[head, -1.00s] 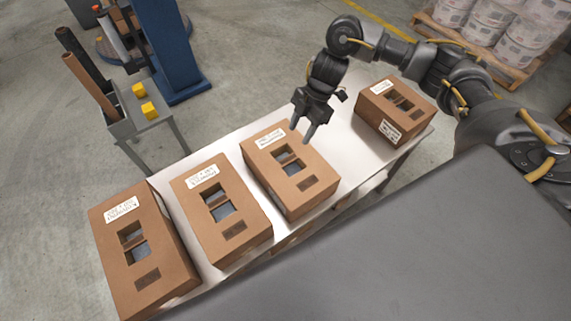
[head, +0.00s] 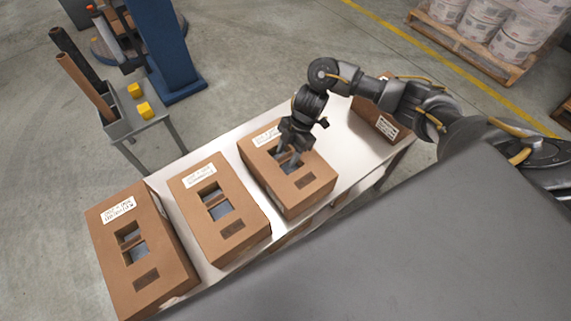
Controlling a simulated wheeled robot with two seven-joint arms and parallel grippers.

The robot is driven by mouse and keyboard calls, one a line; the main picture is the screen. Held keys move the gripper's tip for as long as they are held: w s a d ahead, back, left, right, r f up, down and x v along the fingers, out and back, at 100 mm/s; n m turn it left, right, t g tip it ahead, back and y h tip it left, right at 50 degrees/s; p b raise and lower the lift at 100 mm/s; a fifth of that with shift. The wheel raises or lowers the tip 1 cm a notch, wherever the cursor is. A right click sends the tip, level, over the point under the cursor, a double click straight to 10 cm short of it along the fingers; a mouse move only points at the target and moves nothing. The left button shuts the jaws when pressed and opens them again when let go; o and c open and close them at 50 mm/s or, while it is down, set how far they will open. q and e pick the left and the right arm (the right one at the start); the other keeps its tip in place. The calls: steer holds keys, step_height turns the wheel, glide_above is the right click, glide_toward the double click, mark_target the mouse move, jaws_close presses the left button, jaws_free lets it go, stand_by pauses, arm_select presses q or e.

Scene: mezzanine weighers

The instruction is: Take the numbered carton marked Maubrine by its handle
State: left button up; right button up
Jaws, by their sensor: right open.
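Cartons stand in a row on a white table. The third carton from the left (head: 305,197) has a label partly hidden by my right gripper. The label print is too small and turned to read surely, so I cannot tell which carton says Maubrine. This carton's top has two openings with a strip, its handle, between them. My right gripper (head: 288,164) is open, its fingers pointing down at the openings. Whether they straddle or touch the handle I cannot tell. My left gripper is not in view.
A second carton (head: 228,228) and a leftmost carton (head: 140,262) stand to the left. A right carton (head: 369,117) is partly behind my arm. The white table (head: 335,140) has bare room between the two right cartons. A grey stand (head: 155,125) holds yellow blocks.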

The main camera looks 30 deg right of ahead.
steer(key=shift+a+f, duration=0.15)
steer(key=shift+f, duration=0.1)
steer(key=shift+c, duration=0.5)
jaws_close()
